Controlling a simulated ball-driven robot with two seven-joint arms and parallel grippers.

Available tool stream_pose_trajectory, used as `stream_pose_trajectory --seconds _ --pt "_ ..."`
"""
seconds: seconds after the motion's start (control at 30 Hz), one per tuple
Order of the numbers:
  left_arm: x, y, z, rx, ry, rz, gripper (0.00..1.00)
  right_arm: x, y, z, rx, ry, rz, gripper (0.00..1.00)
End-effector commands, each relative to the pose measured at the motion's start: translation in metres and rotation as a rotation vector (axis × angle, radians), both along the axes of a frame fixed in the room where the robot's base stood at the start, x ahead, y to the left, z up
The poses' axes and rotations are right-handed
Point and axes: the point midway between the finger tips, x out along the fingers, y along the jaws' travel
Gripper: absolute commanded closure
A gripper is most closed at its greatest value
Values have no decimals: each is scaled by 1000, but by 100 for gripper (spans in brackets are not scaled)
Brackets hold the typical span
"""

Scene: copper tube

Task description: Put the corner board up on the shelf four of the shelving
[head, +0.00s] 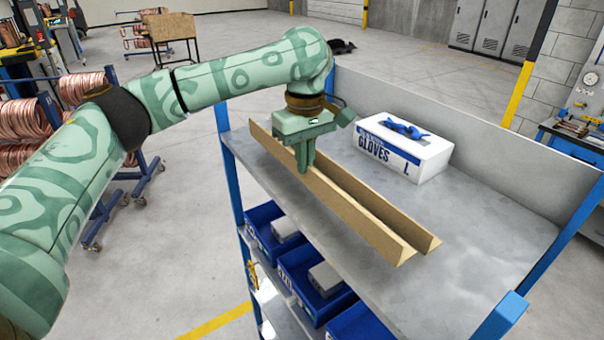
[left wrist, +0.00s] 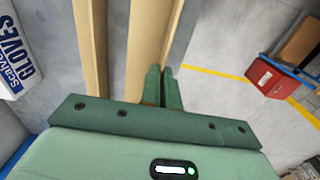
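The corner board (head: 345,205) is a long tan V-shaped cardboard angle. It lies along the top shelf (head: 475,270) of the shelving, near the shelf's left edge, with its open side up. I cannot tell whether it rests fully on the shelf or hovers slightly. My left gripper (head: 304,168) points down over the board's left flange. In the left wrist view, the fingers (left wrist: 162,88) are close together with the flange edge of the board (left wrist: 150,40) between them. My right gripper is in neither view.
A white glove box (head: 405,150) stands on the shelf, right of the board. A raised back panel (head: 450,130) bounds the shelf. Blue bins (head: 300,265) sit on a lower level. The shelf's right part is clear. Copper coils on a rack (head: 30,125) stand at left.

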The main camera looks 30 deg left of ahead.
Motion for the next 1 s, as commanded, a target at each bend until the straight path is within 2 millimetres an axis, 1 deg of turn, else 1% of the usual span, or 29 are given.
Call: stream_pose_trajectory --seconds 0.07,0.13,0.2,0.3,0.67,0.7,0.73,0.77,1.0 --pt "-1 4 -5 0 0 1 100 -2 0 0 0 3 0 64" --pt "-2 9 -14 0 2 1 100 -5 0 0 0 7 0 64" --pt "-2 8 -26 0 4 -1 100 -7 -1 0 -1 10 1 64" --pt "-1 8 -37 1 1 -1 100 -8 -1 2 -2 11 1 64" --pt "-1 8 -41 1 -1 0 100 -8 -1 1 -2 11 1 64" --pt "-1 8 -41 1 -1 0 86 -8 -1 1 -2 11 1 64" --pt "-1 8 -41 1 -1 0 78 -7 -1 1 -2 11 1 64" --pt "-1 8 -41 1 -1 0 75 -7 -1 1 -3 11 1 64" --pt "-1 8 -41 1 -1 0 75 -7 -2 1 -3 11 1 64"
